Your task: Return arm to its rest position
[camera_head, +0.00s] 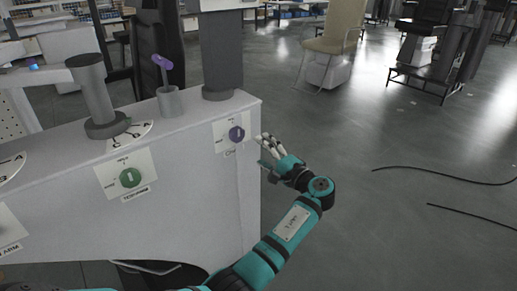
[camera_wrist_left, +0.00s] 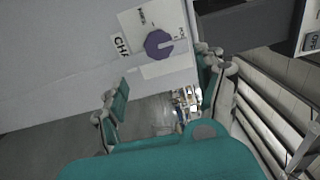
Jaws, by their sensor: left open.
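My left arm (camera_head: 290,226) is teal and black and reaches up from the bottom of the head view. Its gripper (camera_head: 265,150) is beside the right end of the grey console. In the left wrist view the fingers (camera_wrist_left: 163,70) are spread apart with nothing between them. A round purple knob (camera_head: 236,133) on a white plate is on the console front, just left of the gripper. It also shows in the left wrist view (camera_wrist_left: 158,44), beyond the fingers, with a gap apparent. My right gripper does not show.
The grey console (camera_head: 200,205) fills the left, with a green knob (camera_head: 130,177), a purple-topped lever (camera_head: 163,68) and dark posts on it. Open floor (camera_head: 390,220) with black cables lies to the right. A beige chair (camera_head: 335,32) stands behind.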

